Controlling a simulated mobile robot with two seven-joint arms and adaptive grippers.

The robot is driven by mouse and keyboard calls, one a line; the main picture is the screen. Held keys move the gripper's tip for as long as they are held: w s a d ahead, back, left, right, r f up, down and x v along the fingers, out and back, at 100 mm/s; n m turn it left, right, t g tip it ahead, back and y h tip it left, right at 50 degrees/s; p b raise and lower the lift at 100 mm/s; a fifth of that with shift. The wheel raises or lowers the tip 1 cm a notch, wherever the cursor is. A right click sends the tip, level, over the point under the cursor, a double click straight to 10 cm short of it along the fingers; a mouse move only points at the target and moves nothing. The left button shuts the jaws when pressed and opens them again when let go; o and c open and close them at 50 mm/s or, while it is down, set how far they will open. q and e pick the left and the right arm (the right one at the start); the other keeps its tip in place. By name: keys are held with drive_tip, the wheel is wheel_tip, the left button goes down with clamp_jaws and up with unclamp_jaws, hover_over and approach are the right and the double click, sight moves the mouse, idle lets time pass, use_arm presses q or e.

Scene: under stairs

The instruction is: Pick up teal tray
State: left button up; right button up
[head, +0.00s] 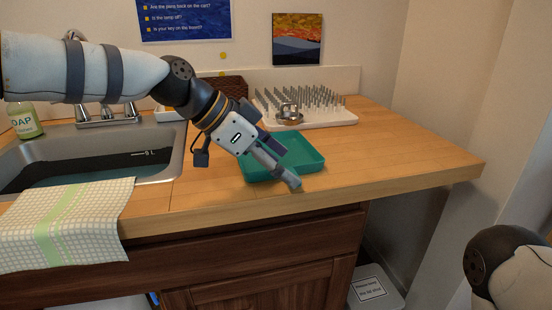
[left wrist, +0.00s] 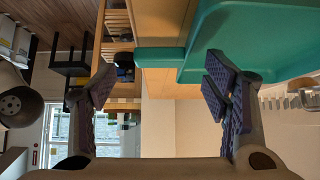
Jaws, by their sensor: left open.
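The teal tray (head: 312,151) lies flat on the wooden counter (head: 400,160), near its front edge. My left gripper (head: 284,172) reaches down over the tray's front side and hides part of it. In the left wrist view the two fingers of the left gripper (left wrist: 160,92) stand wide apart with nothing clasped. The tray (left wrist: 280,40) fills the upper right there, and a part of its teal rim shows between the fingers' directions, above the tips. I cannot tell whether a finger touches the tray. My right gripper is out of the picture.
A drying rack (head: 335,117) with a metal kettle-like item (head: 289,113) stands behind the tray. The sink (head: 150,155) with a checked towel (head: 65,225) over its edge and a soap bottle (head: 25,122) are at left. The counter right of the tray is clear.

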use_arm(q)
drive_tip(key=shift+x, duration=1.1)
drive_tip(key=shift+a, duration=0.1)
drive_tip(key=c, duration=1.5)
drive_tip(key=shift+r, duration=1.65)
drive_tip(key=s+a+r, duration=0.2)
drive_tip(key=s+r, duration=0.1)
drive_tip(key=s+a+r+p, duration=0.1)
drive_tip(key=s+a+r, duration=0.2)
drive_tip(key=s, duration=0.1)
drive_tip(key=s+a+r+p, duration=0.1)
drive_tip(key=s+a+r, duration=0.2)
drive_tip(key=s, duration=0.1)
drive_tip(key=shift+s+a+r, duration=0.1)
drive_tip(key=shift+a+r, duration=0.15)
drive_tip(key=shift+r, duration=0.15)
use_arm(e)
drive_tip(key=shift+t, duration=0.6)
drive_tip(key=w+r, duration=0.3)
